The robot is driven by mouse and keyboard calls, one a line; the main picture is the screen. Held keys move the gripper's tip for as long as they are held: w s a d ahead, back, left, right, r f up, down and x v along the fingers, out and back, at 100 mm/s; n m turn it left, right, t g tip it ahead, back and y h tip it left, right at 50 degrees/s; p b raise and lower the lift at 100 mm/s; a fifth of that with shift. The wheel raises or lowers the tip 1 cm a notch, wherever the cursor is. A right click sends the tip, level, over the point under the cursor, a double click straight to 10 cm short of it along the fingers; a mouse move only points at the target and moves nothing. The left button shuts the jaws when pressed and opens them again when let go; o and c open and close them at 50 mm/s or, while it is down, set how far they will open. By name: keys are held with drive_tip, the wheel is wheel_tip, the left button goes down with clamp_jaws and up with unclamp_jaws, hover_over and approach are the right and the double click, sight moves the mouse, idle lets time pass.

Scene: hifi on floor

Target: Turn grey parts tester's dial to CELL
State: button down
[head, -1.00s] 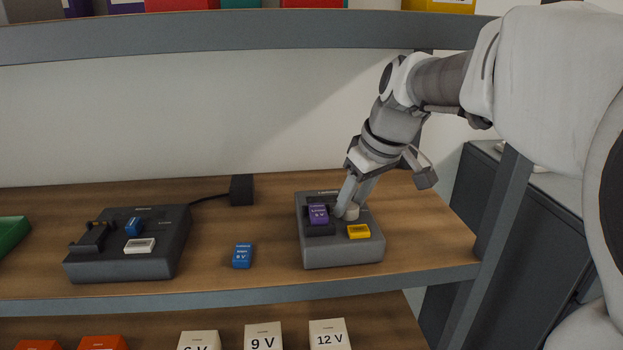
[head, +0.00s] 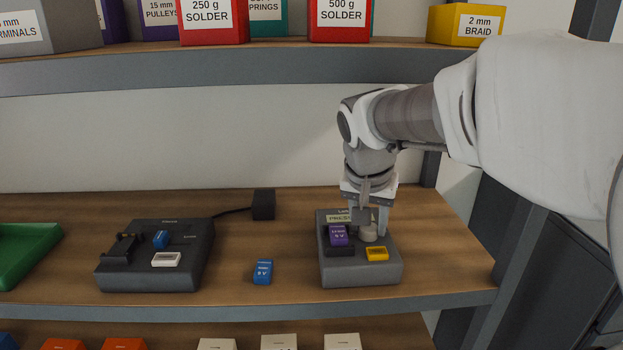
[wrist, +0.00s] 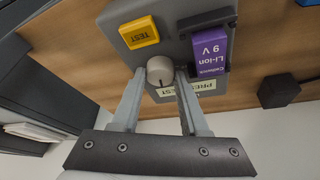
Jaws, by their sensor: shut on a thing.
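The grey parts tester (head: 335,275) stands on the right part of the wooden shelf. Its pale round dial (head: 368,233) is at the right of its top, and it also shows in the wrist view (wrist: 160,71). My gripper (wrist: 162,78) points down and is shut on the dial, one finger on each side. In the head view my gripper (head: 367,223) partly covers the tester's back. A purple 9 V Li-ion cell (head: 338,235) sits in the tester's holder. A yellow TEST button (head: 377,254) is in front of the dial. The dial's position marks cannot be read.
A dark charger (head: 150,278) stands left on the shelf, cabled to a black block (head: 263,204). A blue 9 V cell (head: 262,272) lies between charger and tester. A green tray (head: 25,250) is at far left. An upper shelf (head: 230,72) with labelled boxes runs above.

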drive_tip(key=m+g+h, duration=0.1)
drive_tip(key=m, duration=0.2)
drive_tip(key=shift+a+m, duration=0.1)
drive_tip(key=shift+m, duration=0.2)
drive_tip(key=shift+w+m+g+h, duration=0.1)
drive_tip(key=shift+m+g+h, duration=0.45)
drive_tip(key=shift+m, duration=1.45)
drive_tip(key=shift+c, duration=2.1)
unclamp_jaws()
drive_tip(key=shift+r, duration=0.15)
